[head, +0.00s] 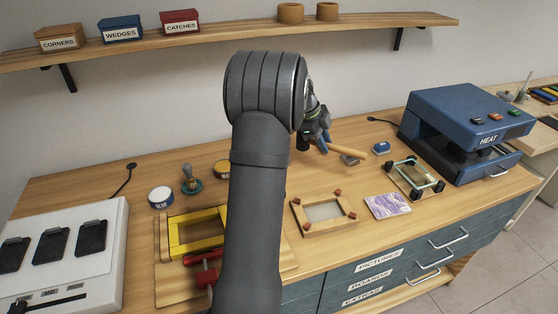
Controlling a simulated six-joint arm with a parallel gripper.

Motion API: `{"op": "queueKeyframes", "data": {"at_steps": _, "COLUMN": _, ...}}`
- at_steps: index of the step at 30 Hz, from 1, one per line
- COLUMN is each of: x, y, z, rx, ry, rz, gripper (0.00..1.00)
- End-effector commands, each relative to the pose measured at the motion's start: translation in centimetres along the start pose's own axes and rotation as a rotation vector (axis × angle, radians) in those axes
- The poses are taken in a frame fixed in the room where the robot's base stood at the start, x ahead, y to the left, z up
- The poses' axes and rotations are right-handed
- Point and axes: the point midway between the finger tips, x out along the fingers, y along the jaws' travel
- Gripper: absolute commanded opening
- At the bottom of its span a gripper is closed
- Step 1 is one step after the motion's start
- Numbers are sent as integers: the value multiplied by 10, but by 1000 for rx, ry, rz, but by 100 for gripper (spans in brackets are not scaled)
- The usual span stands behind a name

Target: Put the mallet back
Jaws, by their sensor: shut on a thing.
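My arm rises through the middle of the head view and hides part of the bench. My gripper (324,142) shows past the arm's right side, above the back of the bench. It is shut on the mallet (347,150), whose pale wooden part sticks out to the right of the fingers. A darker brown piece shows just below the pale part; I cannot tell whether it belongs to the mallet. The arm hides much of the grip.
A blue heat press (465,125) stands at the right. A small wooden frame (323,213), a purple picture (388,205) and a clamped frame (415,178) lie in front. A yellow frame (195,235) lies left. A shelf (230,33) with labelled boxes runs above.

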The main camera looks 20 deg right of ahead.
Motion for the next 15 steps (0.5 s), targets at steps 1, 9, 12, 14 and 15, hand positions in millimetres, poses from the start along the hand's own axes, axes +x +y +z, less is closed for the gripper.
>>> {"op": "queueKeyframes", "data": {"at_steps": 1, "x": 1, "y": -3, "z": 6, "rx": -4, "ry": -1, "rz": -2, "gripper": 0}}
{"op": "queueKeyframes", "data": {"at_steps": 9, "x": 12, "y": -8, "z": 71, "rx": -9, "ry": 0, "rz": -1, "gripper": 0}}
{"op": "queueKeyframes", "data": {"at_steps": 12, "x": 16, "y": -10, "z": 96, "rx": -8, "ry": -1, "rz": -2, "gripper": 0}}
{"op": "queueKeyframes", "data": {"at_steps": 14, "x": 18, "y": -11, "z": 108, "rx": -7, "ry": -1, "rz": -2, "gripper": 0}}
{"op": "queueKeyframes", "data": {"at_steps": 15, "x": 19, "y": -12, "z": 115, "rx": -5, "ry": -1, "rz": -3, "gripper": 0}}
